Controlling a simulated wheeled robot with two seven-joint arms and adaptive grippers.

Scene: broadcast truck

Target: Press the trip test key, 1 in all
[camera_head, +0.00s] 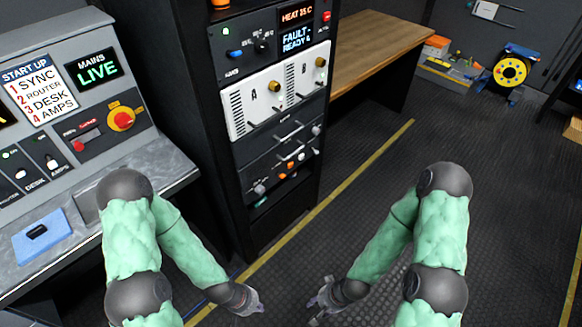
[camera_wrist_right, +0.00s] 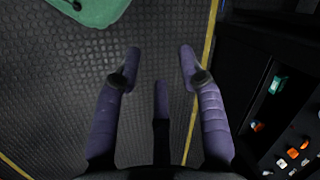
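I cannot tell which control is the trip test key; the small labels are unreadable. The dark rack (camera_head: 262,212) carries a lower panel (camera_head: 284,165) with several coloured keys and knobs, including an orange one (camera_head: 291,166). Its top panel has a blue switch (camera_head: 234,54) and a display (camera_head: 296,38) reading "FAULT" and "READY". My left gripper (camera_head: 247,301) hangs low in front of the rack, its finger opening unclear. My right gripper (camera_head: 318,302) hangs low to its right, apart from everything. In the right wrist view it is open and empty (camera_wrist_right: 159,54), above the floor.
A sloped console (camera_head: 150,150) stands left, with a red emergency knob (camera_head: 122,119), switches and a blue pad (camera_head: 38,236) on its ledge. The floor (camera_head: 375,215) between is clear.

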